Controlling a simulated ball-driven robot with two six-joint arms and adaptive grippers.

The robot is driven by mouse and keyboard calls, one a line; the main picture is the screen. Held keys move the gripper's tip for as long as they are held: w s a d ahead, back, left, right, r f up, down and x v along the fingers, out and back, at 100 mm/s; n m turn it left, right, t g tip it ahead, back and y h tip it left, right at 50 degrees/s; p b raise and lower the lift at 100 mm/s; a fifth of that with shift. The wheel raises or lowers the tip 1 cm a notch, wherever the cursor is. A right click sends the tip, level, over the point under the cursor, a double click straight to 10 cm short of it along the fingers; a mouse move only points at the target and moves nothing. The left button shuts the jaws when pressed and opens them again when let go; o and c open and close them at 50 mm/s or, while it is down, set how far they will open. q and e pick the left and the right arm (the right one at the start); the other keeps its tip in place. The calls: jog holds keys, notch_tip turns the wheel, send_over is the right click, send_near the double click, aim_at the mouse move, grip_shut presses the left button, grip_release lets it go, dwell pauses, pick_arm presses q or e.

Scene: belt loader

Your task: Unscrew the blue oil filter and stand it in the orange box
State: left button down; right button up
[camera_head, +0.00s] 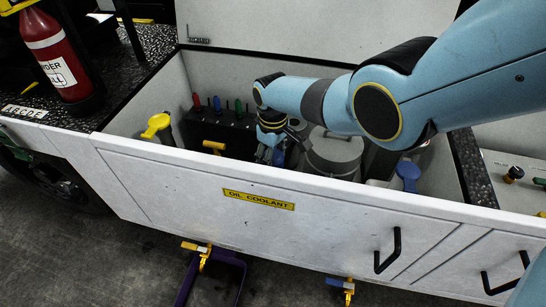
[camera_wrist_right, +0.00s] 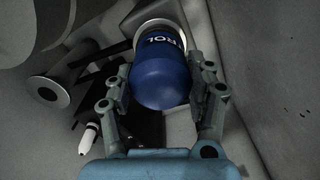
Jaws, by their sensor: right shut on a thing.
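The blue oil filter (camera_wrist_right: 160,78) is a rounded blue cylinder with white lettering in the right wrist view. Its far end meets a pale round ring (camera_wrist_right: 158,25). My right gripper (camera_wrist_right: 162,84) is shut on the filter, with one finger on each side of it. In the head view my right gripper (camera_head: 268,155) reaches down into the open bay behind the white front panel, and the filter is mostly hidden there. I see no orange box in either view. My left gripper is not in view.
The white front panel (camera_head: 160,185) with the "OIL COOLANT" label stands before the bay. A yellow cap (camera_head: 157,124), a grey canister (camera_head: 333,155) and a blue cap (camera_head: 408,171) crowd the bay. A purple bin (camera_head: 212,280) stands on the floor below.

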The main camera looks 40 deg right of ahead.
jog(key=n, duration=0.6)
jog(key=shift+w+r, duration=0.1)
jog(key=n, duration=0.4)
jog(key=o, duration=1.5)
